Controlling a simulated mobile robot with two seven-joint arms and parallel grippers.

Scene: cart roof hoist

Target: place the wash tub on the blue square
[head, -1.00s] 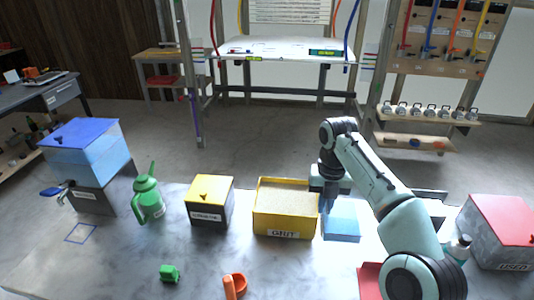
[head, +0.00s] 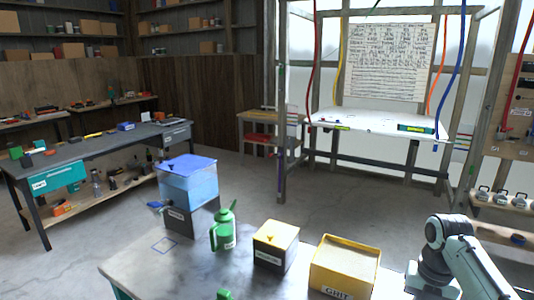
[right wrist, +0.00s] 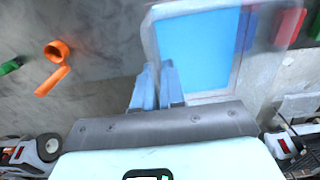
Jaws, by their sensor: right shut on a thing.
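The wash tub (right wrist: 197,52) shows in the right wrist view as a pale-rimmed, see-through tub with a blue inside. My right gripper (right wrist: 157,84) is shut on its left edge, its two blue fingers close together there. I cannot tell whether the tub touches the table. In the head view the tub is out of frame, and only part of my right arm shows at the lower right. The blue square (head: 165,246) is a thin blue outline on the table's left part, in front of the blue-lidded tank, and is empty. My left gripper is not in view.
On the table stand a blue tank (head: 188,183) on a dark stand, a green can (head: 223,232), a black-and-yellow box (head: 275,246) and a yellow grit bin (head: 343,268). An orange holder (right wrist: 57,52) and a red thing (right wrist: 290,25) flank the tub.

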